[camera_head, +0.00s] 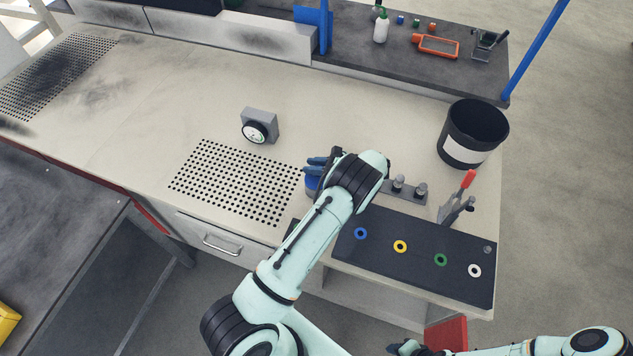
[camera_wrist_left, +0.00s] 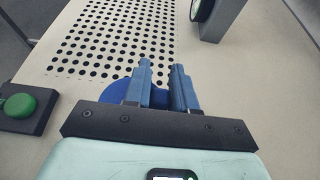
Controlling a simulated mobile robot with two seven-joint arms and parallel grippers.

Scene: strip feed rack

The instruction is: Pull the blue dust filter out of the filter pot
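A round blue thing (camera_head: 312,186), which looks like the dust filter, lies low beside my left gripper (camera_head: 322,165) at the right edge of the perforated area. In the left wrist view the blue disc (camera_wrist_left: 116,93) shows behind and left of the fingers. My left gripper's two blue-grey fingers (camera_wrist_left: 162,70) stand apart with a gap between them, and nothing shows clamped at the tips. The filter pot cannot be made out; fingers and wrist cover much of this spot. My right gripper (camera_head: 405,347) is partly in view at the bottom edge, its fingers unclear.
A grey block with metal pegs (camera_head: 409,189) stands right of my left wrist. A dark mat (camera_head: 420,272) carries coloured rings. A gauge (camera_head: 258,127), a black bin (camera_head: 474,133) and a red-tipped tool (camera_head: 461,195) stand nearby. A green button (camera_wrist_left: 18,105) shows at left.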

